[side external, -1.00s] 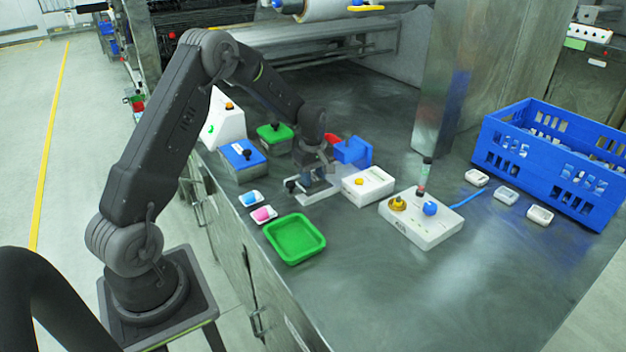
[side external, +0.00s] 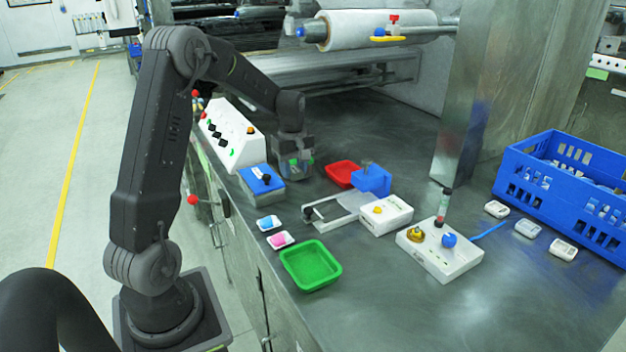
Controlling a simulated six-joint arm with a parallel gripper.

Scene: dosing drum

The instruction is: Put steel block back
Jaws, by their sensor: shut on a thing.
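My gripper (side external: 293,168) is at the back left of the bench, over a green-topped box (side external: 284,166) and hiding much of it. It is shut on a grey thing that looks like the steel block; the fingers and the small size hide its outline, and I cannot tell whether it touches the box. The low pale fixture (side external: 336,211) with a dark knob at its left end stands free of the gripper.
A white sloped panel (side external: 232,136) is close to the left of my gripper. A red tray (side external: 343,174), blue block (side external: 371,180), white boxes (side external: 386,214) and green tray (side external: 311,265) lie to the right and front. A blue crate (side external: 565,185) stands far right.

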